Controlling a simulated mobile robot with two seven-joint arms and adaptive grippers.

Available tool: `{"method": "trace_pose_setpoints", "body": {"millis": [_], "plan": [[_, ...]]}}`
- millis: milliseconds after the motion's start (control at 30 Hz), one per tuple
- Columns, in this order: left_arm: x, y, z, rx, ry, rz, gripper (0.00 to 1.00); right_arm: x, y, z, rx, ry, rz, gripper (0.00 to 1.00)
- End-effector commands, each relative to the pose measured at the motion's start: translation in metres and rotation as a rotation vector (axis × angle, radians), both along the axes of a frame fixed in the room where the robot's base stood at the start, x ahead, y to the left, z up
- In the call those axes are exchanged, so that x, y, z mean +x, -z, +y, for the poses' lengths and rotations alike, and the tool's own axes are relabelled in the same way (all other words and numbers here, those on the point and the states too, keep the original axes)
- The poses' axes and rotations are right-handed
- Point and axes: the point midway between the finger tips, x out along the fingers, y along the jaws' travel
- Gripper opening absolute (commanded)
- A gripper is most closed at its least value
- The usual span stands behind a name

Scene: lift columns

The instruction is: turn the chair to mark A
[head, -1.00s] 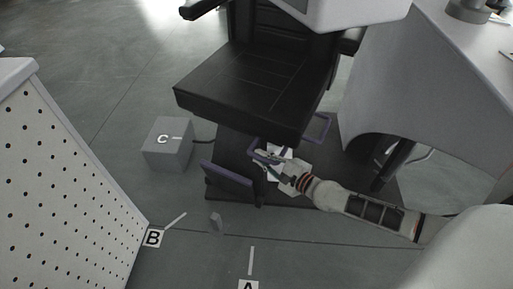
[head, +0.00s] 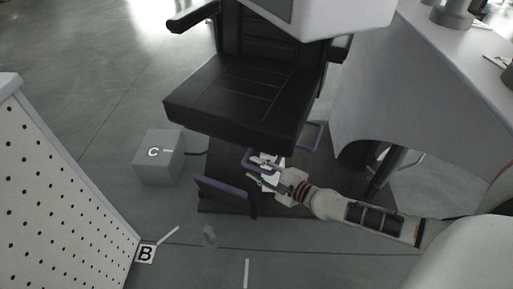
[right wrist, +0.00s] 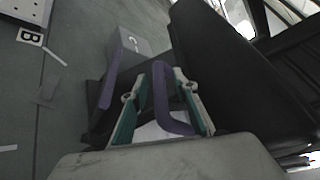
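The black chair (head: 240,95) stands over a dark floor plate, its seat front edge facing the lower left; it also shows in the right wrist view (right wrist: 235,75). A purple loop handle (head: 250,160) sticks out below the seat. My right gripper (head: 263,172) is at this handle under the seat. In the right wrist view its two green-grey fingers (right wrist: 160,90) stand apart, with a bar of the purple handle (right wrist: 161,95) between them. I cannot tell whether either finger touches it. A white floor line (head: 246,273) shows at the bottom; no A label is visible. My left gripper is out of view.
A grey box marked C (head: 160,160) stands left of the chair. Label B (head: 146,254) lies beside a white perforated panel (head: 60,190). A purple bar (head: 225,188) stands at the plate's front left. A grey-white desk (head: 400,90) is at right.

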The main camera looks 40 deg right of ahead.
Motion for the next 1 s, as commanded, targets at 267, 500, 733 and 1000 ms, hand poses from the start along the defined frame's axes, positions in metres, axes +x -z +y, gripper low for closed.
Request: {"method": "trace_pose_setpoints", "body": {"millis": [267, 500, 733, 1000], "plan": [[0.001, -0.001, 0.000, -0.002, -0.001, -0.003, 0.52, -0.038, -0.007, -0.008, -0.001, -0.001, 0.003, 0.29], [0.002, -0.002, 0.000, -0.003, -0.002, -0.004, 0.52, -0.063, -0.014, -0.014, -0.002, 0.001, 0.002, 0.29], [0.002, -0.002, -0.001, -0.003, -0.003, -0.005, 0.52, -0.068, -0.016, -0.015, -0.001, 0.002, -0.001, 0.29], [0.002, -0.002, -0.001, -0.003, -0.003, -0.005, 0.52, -0.068, -0.016, -0.015, -0.001, 0.002, -0.001, 0.00]]}}
